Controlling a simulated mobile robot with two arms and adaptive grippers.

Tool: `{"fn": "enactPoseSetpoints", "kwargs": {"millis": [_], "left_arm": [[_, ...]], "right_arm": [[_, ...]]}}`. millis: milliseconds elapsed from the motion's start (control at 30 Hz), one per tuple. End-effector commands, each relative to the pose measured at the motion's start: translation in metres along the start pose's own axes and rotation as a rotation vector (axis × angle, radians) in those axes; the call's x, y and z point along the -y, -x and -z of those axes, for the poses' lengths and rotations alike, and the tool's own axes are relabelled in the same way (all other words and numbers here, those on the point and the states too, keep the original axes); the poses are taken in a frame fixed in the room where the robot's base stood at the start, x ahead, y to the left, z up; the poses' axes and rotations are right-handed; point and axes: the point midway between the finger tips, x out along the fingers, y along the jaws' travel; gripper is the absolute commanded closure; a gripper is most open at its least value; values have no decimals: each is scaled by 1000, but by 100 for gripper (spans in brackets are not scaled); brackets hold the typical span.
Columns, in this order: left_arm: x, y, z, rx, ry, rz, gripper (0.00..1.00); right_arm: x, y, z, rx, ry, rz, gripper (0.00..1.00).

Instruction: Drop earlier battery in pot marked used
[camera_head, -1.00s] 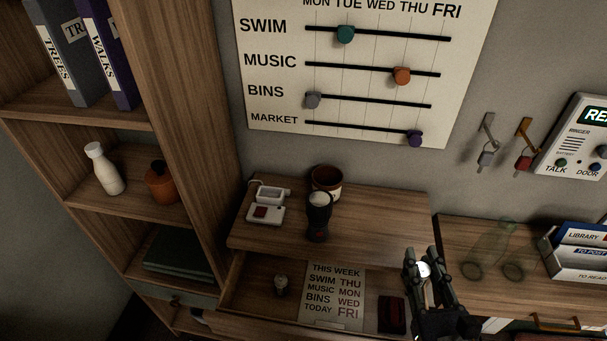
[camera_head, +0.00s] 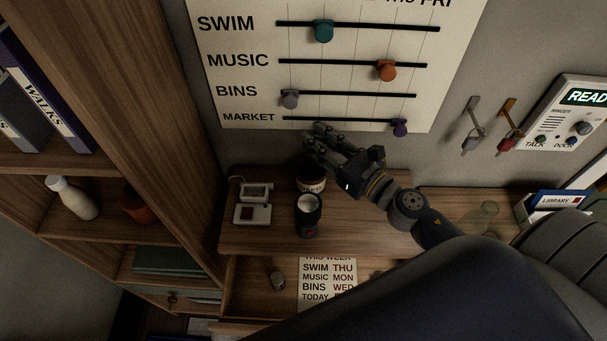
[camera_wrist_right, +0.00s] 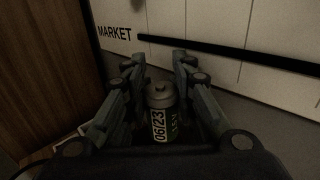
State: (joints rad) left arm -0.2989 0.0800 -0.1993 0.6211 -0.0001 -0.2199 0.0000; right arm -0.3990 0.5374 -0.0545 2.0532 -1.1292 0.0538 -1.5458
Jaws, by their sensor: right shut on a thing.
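My right gripper (camera_head: 320,138) is at the back of the shelf top, against the wall chart and above the pot. In the right wrist view its fingers (camera_wrist_right: 158,78) are closed around an upright grey battery (camera_wrist_right: 161,105) with a pale label reading 06/23. The pot (camera_head: 311,185), with a pale band whose lettering ends in "SED", stands on the shelf top below the gripper. The gripper hides much of its mouth. I cannot tell whether the battery is directly over the opening. My left gripper is not in view.
A dark torch-like cylinder (camera_head: 309,216) stands in front of the pot. A white device (camera_head: 253,207) is to its left. The open drawer (camera_head: 245,285) below holds a small grey object (camera_head: 278,280) and a printed card (camera_head: 328,279). My right arm covers the lower right.

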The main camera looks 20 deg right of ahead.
Motion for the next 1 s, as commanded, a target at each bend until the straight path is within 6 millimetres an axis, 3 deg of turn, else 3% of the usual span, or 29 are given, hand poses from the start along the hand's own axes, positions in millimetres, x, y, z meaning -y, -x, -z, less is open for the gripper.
{"fn": "enactPoseSetpoints", "kwargs": {"millis": [400, 800, 833, 900, 1000], "left_arm": [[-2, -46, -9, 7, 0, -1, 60], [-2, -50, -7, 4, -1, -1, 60], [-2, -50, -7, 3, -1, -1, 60], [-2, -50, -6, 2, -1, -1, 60], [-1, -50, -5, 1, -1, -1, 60]], "right_arm": [[0, 0, 49, 0, -1, 1, 100], [0, 0, 53, 0, 0, 1, 100], [0, 0, 53, 0, 0, 1, 70], [0, 0, 53, 0, 0, 1, 54], [0, 0, 54, 0, 0, 1, 51]]}}
